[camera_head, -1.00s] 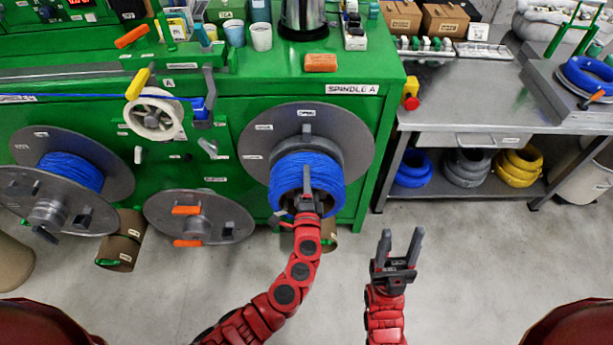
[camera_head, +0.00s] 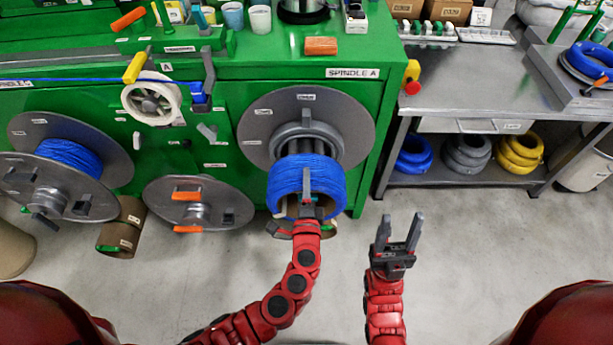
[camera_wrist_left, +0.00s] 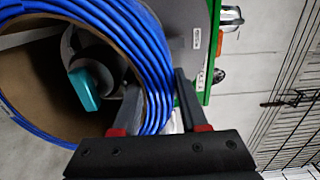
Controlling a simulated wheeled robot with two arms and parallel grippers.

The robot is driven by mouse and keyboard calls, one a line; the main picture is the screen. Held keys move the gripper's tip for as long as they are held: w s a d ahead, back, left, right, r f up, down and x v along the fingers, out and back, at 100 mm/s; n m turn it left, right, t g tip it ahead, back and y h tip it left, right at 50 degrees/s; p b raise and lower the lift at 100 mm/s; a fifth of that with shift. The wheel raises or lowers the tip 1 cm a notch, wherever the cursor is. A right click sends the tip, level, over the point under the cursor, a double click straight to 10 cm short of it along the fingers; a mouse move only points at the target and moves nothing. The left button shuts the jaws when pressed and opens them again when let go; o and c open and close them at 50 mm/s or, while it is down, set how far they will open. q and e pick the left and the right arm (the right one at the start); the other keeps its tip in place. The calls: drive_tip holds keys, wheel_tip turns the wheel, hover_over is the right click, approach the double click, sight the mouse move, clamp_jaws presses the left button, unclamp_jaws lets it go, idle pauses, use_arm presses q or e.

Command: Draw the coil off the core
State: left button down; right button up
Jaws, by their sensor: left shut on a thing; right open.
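The blue cable coil (camera_head: 307,178) is in the middle of the head view, in front of the grey flange (camera_head: 345,120) of spindle A. Bars of the core (camera_head: 318,143) show between the coil and the flange. My right gripper (camera_head: 397,235) is open and empty, right of the coil, fingers pointing away from me.
The green machine (camera_head: 235,185) stands behind the coil, with a second reel (camera_head: 70,155) and an empty flange (camera_head: 190,203) to the left. A steel bench (camera_head: 470,100) with coils on its shelf stands right. The floor between is clear.

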use_arm(q)
drive_tip(key=s+b, duration=0.4)
drive_tip(key=s, duration=0.6)
drive_tip(key=shift+s, duration=0.4)
idle(0.6)
drive_tip(key=shift+r, duration=0.1)
